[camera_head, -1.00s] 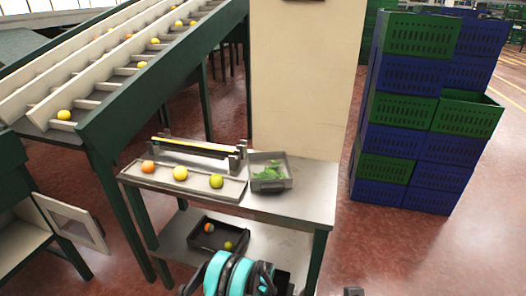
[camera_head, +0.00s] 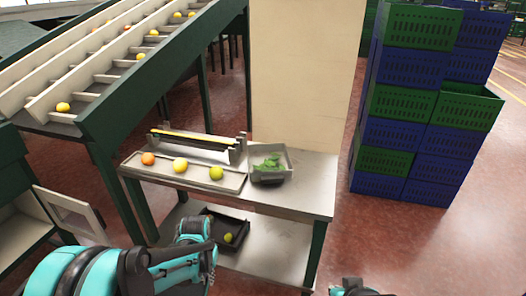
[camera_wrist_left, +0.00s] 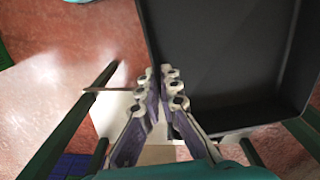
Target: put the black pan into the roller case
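The black pan (camera_head: 241,239) stands on the lower shelf of the metal table, with a yellow fruit in it. My left arm partly covers its left side. In the left wrist view its dark floor (camera_wrist_left: 230,50) and walls fill the upper right. My left gripper (camera_wrist_left: 160,72) is at its left wall, with a narrow gap between the fingertips; whether they pinch the rim is unclear. In the head view these fingers are hidden behind my wrist. A frame with rollers and a yellow bar (camera_head: 195,140) is on the tabletop; I cannot tell if it is the roller case. My right arm barely shows at the bottom edge.
A shallow tray (camera_head: 205,186) with several fruits and a grey bin (camera_head: 285,177) with green leaves are on the tabletop. Blue and green crates (camera_head: 415,110) are stacked at right. A fruit chute (camera_head: 110,65) slopes at left. The red floor at right is clear.

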